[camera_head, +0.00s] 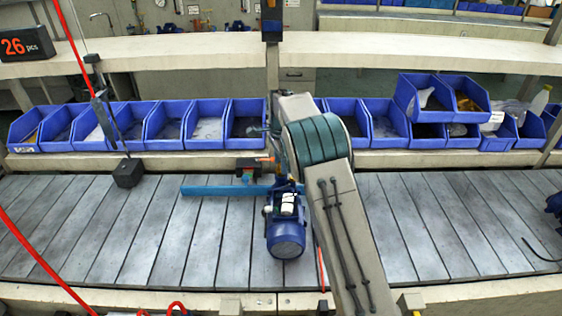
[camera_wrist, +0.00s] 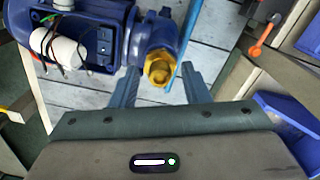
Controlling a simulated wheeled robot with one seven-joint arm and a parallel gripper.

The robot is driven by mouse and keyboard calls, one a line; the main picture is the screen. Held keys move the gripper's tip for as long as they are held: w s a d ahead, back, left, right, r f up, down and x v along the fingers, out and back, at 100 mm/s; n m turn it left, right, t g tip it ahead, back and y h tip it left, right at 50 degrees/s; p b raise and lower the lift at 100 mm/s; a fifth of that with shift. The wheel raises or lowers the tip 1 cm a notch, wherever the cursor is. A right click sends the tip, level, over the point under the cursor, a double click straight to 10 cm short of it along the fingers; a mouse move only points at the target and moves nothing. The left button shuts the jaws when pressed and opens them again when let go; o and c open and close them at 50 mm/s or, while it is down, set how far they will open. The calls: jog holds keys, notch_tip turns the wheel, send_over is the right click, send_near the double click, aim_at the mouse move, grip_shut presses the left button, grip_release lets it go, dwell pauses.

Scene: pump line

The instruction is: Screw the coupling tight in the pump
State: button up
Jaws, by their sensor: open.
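The blue pump (camera_head: 286,232) lies on the slatted grey bench, just left of my arm in the head view. In the wrist view its body (camera_wrist: 88,35) fills the upper left. The brass-yellow coupling (camera_wrist: 159,68) sits at the pump's blue port, and its hex end faces my gripper. My gripper (camera_wrist: 160,80) is open, with one finger on each side of the coupling and a visible gap on both sides. I cannot tell how deep the coupling sits in the port. In the head view my arm hides the fingers and the coupling.
A long blue bar (camera_head: 225,190) lies behind the pump. An orange-handled valve part (camera_head: 255,161) is beyond it. Blue bins (camera_head: 205,125) line the back shelf. A black block (camera_head: 128,173) hangs at left. The slats at left and right are mostly clear.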

jog(key=n, duration=0.3)
jog(key=shift+p, duration=0.3)
dwell(0.3)
grip_shut()
jog(key=shift+f+m+p, duration=0.15)
jog(key=shift+m+p, duration=0.4)
jog(key=shift+m, duration=1.15)
